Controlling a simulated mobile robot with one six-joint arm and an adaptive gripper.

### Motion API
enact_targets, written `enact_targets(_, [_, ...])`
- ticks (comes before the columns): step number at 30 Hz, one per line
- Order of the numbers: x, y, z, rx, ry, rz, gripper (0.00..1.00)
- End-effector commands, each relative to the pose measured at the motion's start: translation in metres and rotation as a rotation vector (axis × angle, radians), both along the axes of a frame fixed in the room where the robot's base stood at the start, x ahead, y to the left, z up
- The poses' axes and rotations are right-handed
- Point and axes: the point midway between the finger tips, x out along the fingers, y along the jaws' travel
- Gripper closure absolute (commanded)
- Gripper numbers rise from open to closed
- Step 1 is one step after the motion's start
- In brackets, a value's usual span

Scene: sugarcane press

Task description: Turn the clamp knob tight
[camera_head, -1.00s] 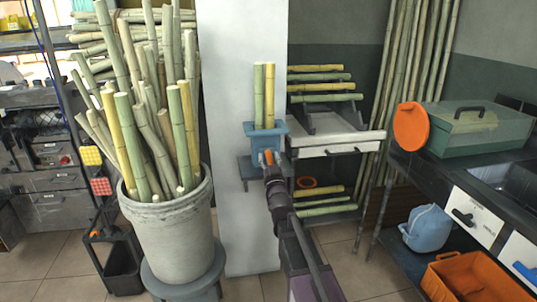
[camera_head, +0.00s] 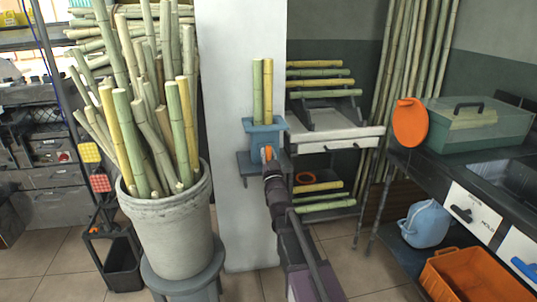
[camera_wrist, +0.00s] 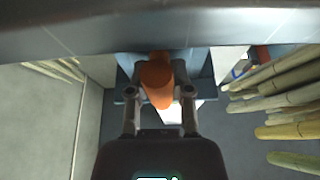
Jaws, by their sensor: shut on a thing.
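The orange clamp knob (camera_head: 267,153) is on the front of a small blue press (camera_head: 263,133) mounted on the white pillar. Two cane pieces (camera_head: 262,92), one green and one yellow, stand upright in the top of the press. My gripper (camera_head: 268,163) reaches the knob from the front. In the wrist view the knob (camera_wrist: 156,82) lies between the two fingers of my gripper (camera_wrist: 160,95), which are shut on it. The far side of the knob and its shaft are hidden.
A white bucket (camera_head: 172,240) full of cane stands on a stool at left. A rack (camera_head: 335,138) with cane lengths is right of the press. A dark counter (camera_head: 400,165) with a green box (camera_head: 475,125) and an orange crate (camera_head: 470,275) below lies at right.

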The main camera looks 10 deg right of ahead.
Motion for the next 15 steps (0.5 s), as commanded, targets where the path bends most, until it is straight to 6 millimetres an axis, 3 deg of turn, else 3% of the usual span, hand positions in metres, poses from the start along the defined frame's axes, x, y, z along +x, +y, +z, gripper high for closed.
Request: enact_targets(15, [-0.0004, 0.0015, -0.0003, 0.178, 0.002, 0.004, 1.00])
